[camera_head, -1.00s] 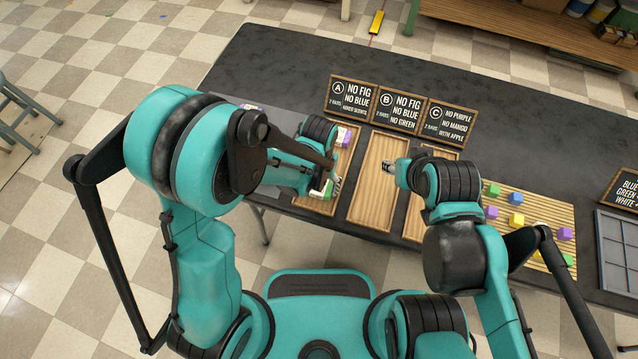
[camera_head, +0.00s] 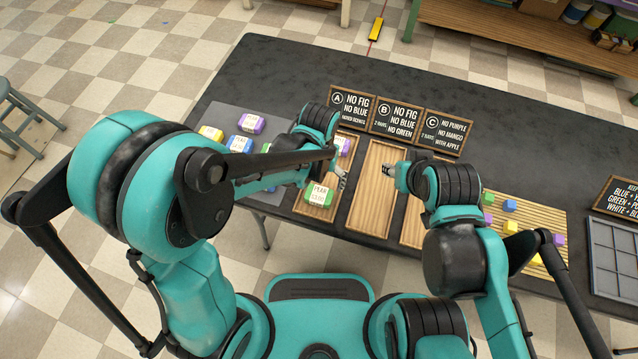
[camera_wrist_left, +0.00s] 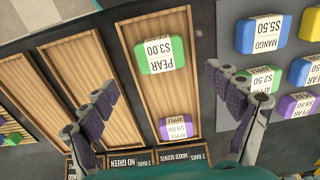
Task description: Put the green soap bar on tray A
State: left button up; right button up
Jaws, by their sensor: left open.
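A green soap bar (camera_head: 318,195) with a white pear label lies on the near end of tray A (camera_head: 310,212), the tray below sign A. It also shows in the left wrist view (camera_wrist_left: 160,57), flat on the tray's wood. A purple soap bar (camera_head: 342,144) lies at the tray's far end, apart from the green one. My left gripper (camera_head: 341,180) is open and empty, just right of the green bar; in the wrist view its fingers (camera_wrist_left: 175,100) are spread wide. My right gripper (camera_head: 388,169) is over tray B (camera_head: 372,200); its jaws are too small to judge.
A grey mat (camera_head: 215,112) at left holds several soap bars, one of them green (camera_wrist_left: 263,79), partly hidden by my arm. Sign A (camera_head: 351,107) and the other signs stand behind the trays. Tray B is empty. Coloured cubes lie on a slatted board (camera_head: 545,212) at right.

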pick_arm(q)
jog(key=s+a+r+n+t, duration=0.1)
jog(key=s+a+r+t, duration=0.1)
jog(key=a+r, duration=0.6)
jog(key=s+a+r+n+t, duration=0.2)
jog(key=a+r+t, duration=0.3)
jog(key=a+r, duration=0.3)
jog(key=shift+s+a+r+n+p, duration=0.25)
jog(key=shift+s+a+p, duration=0.3)
jog(key=shift+a, duration=0.4)
